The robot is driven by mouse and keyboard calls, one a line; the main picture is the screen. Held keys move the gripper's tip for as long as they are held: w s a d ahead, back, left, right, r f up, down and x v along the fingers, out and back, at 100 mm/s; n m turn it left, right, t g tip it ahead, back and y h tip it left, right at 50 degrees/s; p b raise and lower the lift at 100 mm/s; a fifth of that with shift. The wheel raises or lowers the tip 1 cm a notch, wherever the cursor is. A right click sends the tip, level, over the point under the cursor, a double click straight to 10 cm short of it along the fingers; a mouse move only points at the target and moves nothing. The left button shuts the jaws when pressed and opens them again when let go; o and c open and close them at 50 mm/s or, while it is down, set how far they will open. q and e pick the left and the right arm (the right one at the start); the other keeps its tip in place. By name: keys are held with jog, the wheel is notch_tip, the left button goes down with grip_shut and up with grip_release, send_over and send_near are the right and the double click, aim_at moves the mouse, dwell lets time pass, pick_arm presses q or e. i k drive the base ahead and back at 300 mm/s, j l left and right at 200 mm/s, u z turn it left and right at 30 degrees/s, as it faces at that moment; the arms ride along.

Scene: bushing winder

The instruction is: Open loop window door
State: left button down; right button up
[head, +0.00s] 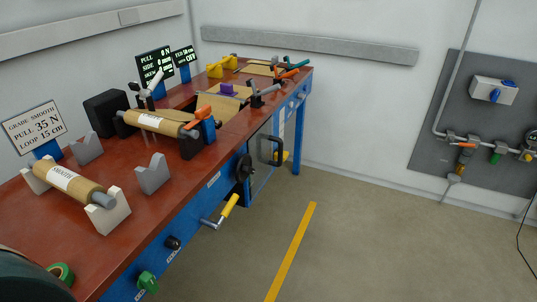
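A greyish, see-through panel (258,170) on the blue front of the bench looks like the loop window door. A black bow handle (278,150) stands at its right side. I cannot tell from this angle whether the panel is fully shut. A black round knob (244,167) sits just left of it. Neither of my grippers is in view, and nothing is seen touching the door or its handle.
A crank with a yellow grip (229,206) and a green knob (147,282) stick out from the bench front. Rolls (158,123) and stands (153,174) sit on the red-brown bench top (130,235). The floor (350,240) right of the bench is clear, with a yellow line (291,250).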

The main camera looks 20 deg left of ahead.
aim_at(277, 140)
jog(key=i+l, duration=0.85)
jog(key=i+j, duration=0.65)
jog(key=i, duration=0.15)
